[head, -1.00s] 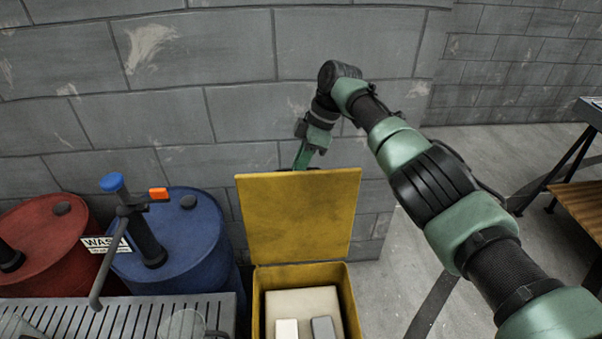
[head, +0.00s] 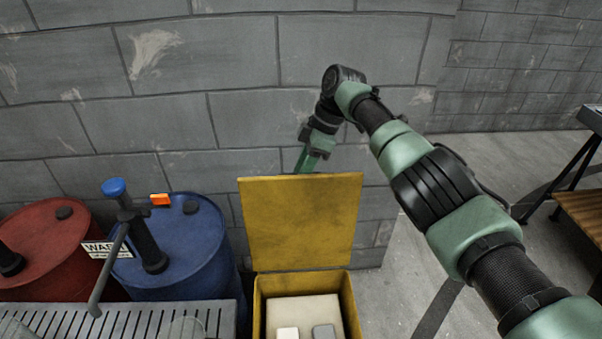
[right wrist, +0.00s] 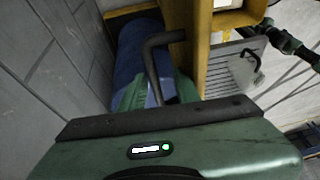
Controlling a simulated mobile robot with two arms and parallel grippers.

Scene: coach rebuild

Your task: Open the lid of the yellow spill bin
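The yellow spill bin (head: 347,300) stands at the bottom centre of the head view, with pale contents inside. Its yellow lid (head: 300,222) stands upright, swung back towards the wall. My right gripper (head: 305,162) is just above and behind the lid's top edge, its fingertips partly hidden by the lid. In the right wrist view, its green fingers (right wrist: 158,92) are apart, with a dark bent handle (right wrist: 152,62) by the lid (right wrist: 190,45) showing between them; I cannot tell whether they touch it. A green and dark part of my left arm seems to show at the upper right there.
A blue drum (head: 190,250) with a pump and a red drum (head: 45,240) stand left of the bin. A grey slatted grate (head: 140,318) lies in front of them. A block wall (head: 230,120) is close behind. The floor right of the bin is clear.

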